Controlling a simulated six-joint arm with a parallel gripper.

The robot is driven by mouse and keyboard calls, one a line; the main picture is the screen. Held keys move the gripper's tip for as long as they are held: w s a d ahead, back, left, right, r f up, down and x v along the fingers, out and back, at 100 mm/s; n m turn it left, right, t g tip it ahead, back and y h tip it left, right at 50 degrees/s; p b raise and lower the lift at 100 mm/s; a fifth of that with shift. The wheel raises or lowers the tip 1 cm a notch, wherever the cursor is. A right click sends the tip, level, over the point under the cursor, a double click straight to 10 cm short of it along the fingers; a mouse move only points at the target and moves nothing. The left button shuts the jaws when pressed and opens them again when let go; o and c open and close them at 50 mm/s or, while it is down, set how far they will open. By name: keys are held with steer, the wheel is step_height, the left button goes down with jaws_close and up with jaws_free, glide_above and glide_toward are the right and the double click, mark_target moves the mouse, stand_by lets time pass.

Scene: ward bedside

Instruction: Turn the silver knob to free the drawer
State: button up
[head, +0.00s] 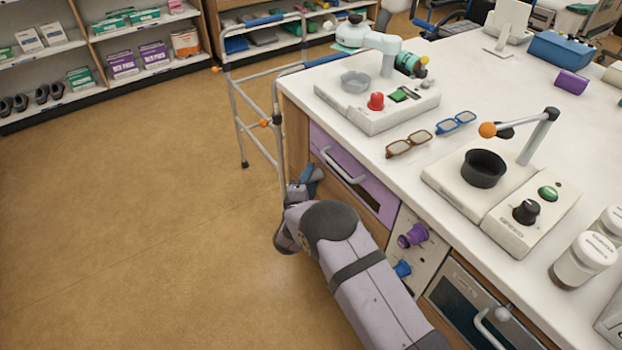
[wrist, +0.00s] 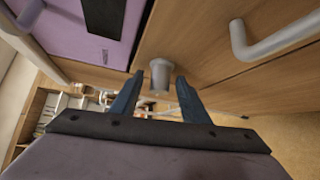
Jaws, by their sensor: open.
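The silver knob (wrist: 160,75) stands out from a wooden front in the wrist view. My gripper (wrist: 157,82) is open, with one blue finger on each side of the knob and a visible gap to each. In the head view my gripper (head: 303,186) is low beside the counter's near left corner, and my wrist and arm hide the silver knob there. The purple drawer (head: 322,144) looks shut and has a pale bar handle (head: 343,168). Its purple front (wrist: 62,30) also shows at the upper left of the wrist view.
A pale bar handle (wrist: 275,42) juts out at the right of the wrist view. A purple knob (head: 413,236) and a blue knob (head: 402,268) stick out beside my arm. A walking frame (head: 262,120) stands by the counter (head: 345,135). The floor at left is clear.

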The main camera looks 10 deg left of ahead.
steer(key=shift+w, duration=0.1)
steer(key=shift+c, duration=0.5)
jaws_close()
